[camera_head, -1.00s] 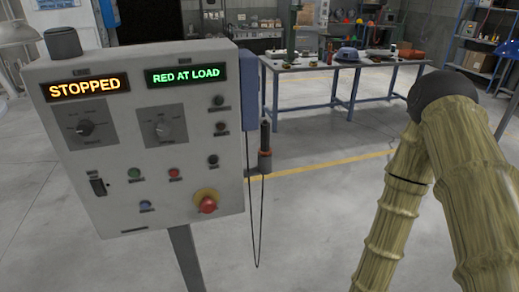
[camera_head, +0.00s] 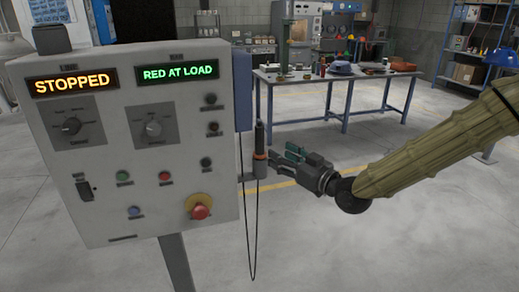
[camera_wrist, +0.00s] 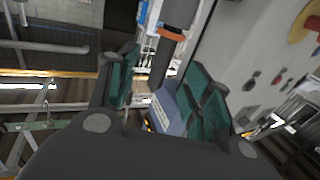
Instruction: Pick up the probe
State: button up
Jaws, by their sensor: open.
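The probe (camera_head: 260,136) is a dark upright stick with an orange band, seated in a holder (camera_head: 260,168) at the right side of the control panel. A thin black cable hangs in a loop below it. My gripper (camera_head: 285,158) is just right of the probe, at about the height of its orange band, with its fingers pointing at it.
The grey control panel (camera_head: 125,222) fills the left, with signs reading STOPPED and RED AT LOAD and a red knob (camera_head: 200,208). A blue box (camera_head: 243,90) is on its right side. A workbench (camera_head: 335,77) with tools stands behind. The floor at right is clear.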

aim_at(263, 147)
jog(key=p+x, duration=0.1)
jog(key=x, duration=0.4)
jog(key=shift+w+a+p, duration=0.15)
jog(key=shift+a+p, duration=0.2)
jog(key=shift+a, duration=0.05)
jog(key=shift+f+p+x, duration=0.15)
jog(key=shift+p+x, duration=0.25)
jog(key=shift+x, duration=0.6)
jog(key=shift+f+p+x, duration=0.15)
jog(key=shift+p+x, duration=0.2)
jog(key=shift+x, duration=0.65)
jog(key=shift+a, duration=0.1)
jog(key=shift+c, duration=0.4)
jog(key=c, duration=0.8)
jog(key=shift+r, duration=0.1)
